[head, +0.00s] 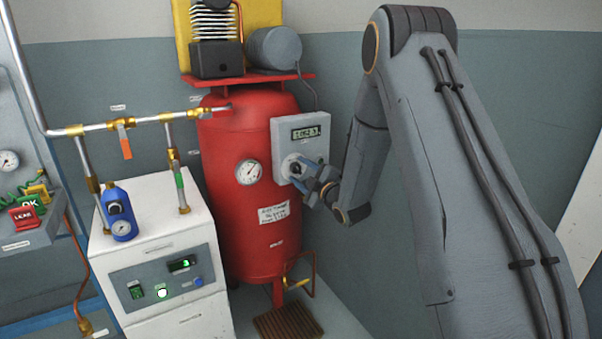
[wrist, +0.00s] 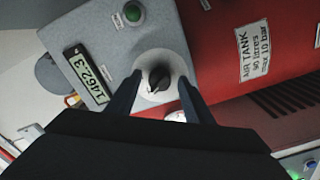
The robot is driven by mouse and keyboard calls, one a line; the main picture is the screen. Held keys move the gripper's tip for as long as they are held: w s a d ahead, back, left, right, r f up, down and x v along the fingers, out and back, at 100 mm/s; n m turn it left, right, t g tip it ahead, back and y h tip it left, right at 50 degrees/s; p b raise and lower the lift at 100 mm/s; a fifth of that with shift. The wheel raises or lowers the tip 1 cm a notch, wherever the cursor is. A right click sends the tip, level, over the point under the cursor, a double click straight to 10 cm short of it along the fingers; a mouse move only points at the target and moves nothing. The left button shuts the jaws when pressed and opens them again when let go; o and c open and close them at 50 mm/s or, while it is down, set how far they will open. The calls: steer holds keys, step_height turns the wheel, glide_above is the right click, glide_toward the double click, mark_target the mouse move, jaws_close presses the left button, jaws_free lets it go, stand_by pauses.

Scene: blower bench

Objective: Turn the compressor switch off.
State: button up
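The compressor switch is a dark rotary knob on a pale round plate (head: 293,166), on the front of a grey control box (head: 285,135) fixed to the red air tank (head: 232,225). In the wrist view the knob (wrist: 159,77) shows a light pointer mark toward its lower left. My gripper (head: 305,174) is at the box, in front of the switch. In the wrist view its two dark fingers are apart, one on each side of the knob, with a visible gap on both sides. Whether the tips reach to the knob's depth I cannot tell.
The box has a numeric display (wrist: 86,74) and a green round button or lamp (wrist: 133,13). A gauge (head: 249,172) sits on the tank left of the box. A white cabinet (head: 150,225) with a blue bottle (head: 119,212) and brass-fitted pipes stands further left.

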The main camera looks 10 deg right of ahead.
steer(key=v, duration=0.8)
stand_by(0.4)
